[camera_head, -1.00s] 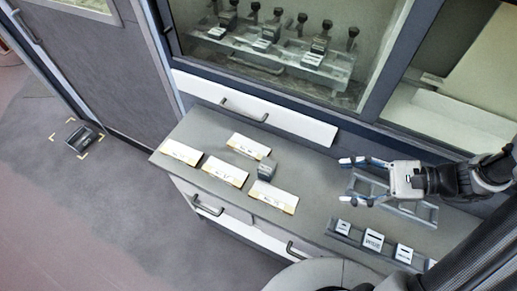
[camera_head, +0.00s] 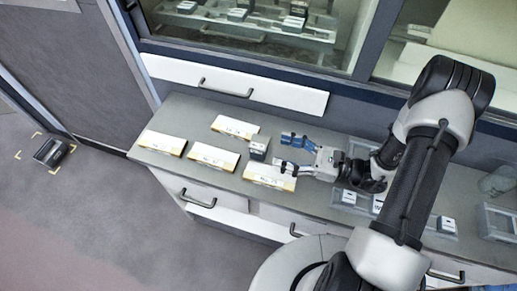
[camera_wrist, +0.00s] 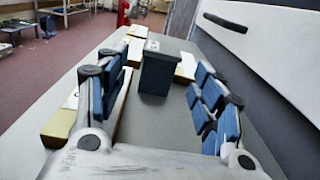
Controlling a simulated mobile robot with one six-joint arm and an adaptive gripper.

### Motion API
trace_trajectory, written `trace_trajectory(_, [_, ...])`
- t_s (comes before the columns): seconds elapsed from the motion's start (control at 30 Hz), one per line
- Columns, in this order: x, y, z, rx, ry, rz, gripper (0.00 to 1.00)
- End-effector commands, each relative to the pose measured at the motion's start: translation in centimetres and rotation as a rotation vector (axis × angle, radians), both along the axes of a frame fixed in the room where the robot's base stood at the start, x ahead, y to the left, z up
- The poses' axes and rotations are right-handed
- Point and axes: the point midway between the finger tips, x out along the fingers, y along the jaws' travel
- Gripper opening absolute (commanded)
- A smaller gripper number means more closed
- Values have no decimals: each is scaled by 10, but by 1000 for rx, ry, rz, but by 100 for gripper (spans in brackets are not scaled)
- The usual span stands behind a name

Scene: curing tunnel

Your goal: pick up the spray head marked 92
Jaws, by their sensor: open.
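A small dark blue-grey block with a pale top (camera_head: 258,149) stands upright on the counter among the white label cards. It is the likely spray head, but I cannot read its mark. In the wrist view the block (camera_wrist: 158,73) stands ahead, between the lines of the two fingers, apart from both. My gripper (camera_head: 288,152) is open and empty, low over the counter just right of the block, with its blue-padded fingers pointing left toward it.
Several white cards (camera_head: 212,156) lie around the block; one (camera_head: 268,177) is just below my gripper. A rack with pale-topped pieces (camera_head: 348,197) sits to the right. A drawer front with a handle (camera_head: 225,88) and a glass cabinet stand behind. A dark item (camera_head: 50,152) lies on the floor.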

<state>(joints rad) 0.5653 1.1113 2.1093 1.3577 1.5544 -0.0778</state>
Motion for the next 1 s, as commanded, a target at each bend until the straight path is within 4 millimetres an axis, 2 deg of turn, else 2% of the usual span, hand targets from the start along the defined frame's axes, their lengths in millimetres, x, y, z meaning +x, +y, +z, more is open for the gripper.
trace_trajectory(0.1, [6, 18, -1, 0, 1, 3, 62])
trace_trajectory(0.33, [12, 32, 0, -1, 0, 2, 62])
trace_trajectory(0.6, [26, 68, 2, -1, -1, 4, 62])
trace_trajectory(0.73, [28, 75, 3, -1, 0, 1, 62])
trace_trajectory(0.93, [29, 75, 4, -1, 1, 0, 62])
trace_trajectory(1.0, [29, 75, 4, -1, 1, 0, 57])
